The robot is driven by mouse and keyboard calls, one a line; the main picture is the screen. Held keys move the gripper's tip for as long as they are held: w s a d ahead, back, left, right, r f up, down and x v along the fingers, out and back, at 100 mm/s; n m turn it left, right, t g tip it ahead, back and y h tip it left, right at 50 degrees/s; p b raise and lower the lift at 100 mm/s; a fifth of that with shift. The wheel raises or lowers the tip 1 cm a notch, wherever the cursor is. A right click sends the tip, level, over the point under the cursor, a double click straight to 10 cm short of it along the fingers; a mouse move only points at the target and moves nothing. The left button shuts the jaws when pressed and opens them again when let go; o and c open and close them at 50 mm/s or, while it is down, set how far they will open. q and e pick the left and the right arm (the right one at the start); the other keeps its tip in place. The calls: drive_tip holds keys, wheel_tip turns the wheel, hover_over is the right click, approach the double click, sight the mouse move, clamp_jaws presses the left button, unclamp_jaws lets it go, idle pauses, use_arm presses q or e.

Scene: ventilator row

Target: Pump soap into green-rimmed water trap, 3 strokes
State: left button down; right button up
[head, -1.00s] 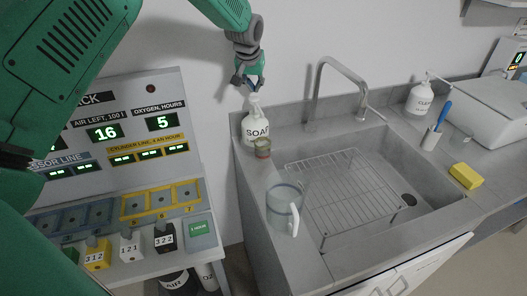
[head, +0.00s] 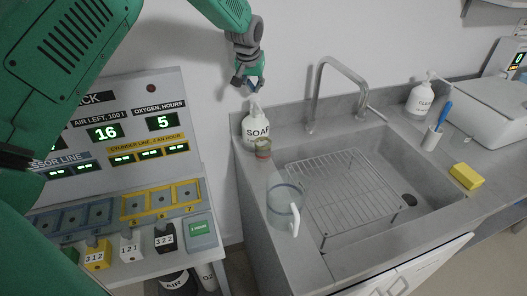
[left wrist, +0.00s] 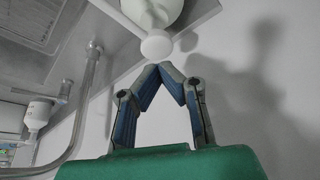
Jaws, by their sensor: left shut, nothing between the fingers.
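The white soap bottle (head: 256,131), labelled SOAP, stands upright at the left back corner of the sink counter. Its white pump head (left wrist: 156,46) shows in the left wrist view just beyond my fingertips. My left gripper (head: 252,90) is shut and empty just above the pump head. The fingertips meet in the left wrist view (left wrist: 163,66); whether they touch the pump is unclear. My right gripper is not in view.
The faucet (head: 316,88) rises right of the bottle, and a wire rack (head: 335,180) lies in the sink. A second pump bottle (head: 420,98) stands far right.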

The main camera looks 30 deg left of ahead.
sight(254, 99)
use_arm(q)
drive_tip(key=shift+s+f+b, duration=0.1)
drive_tip(key=shift+f+b, duration=0.5)
drive_tip(key=shift+f, duration=1.35)
drive_tip(key=shift+r+p, duration=1.65)
drive_tip(key=shift+r, duration=0.4)
drive_tip(key=shift+f, duration=0.2)
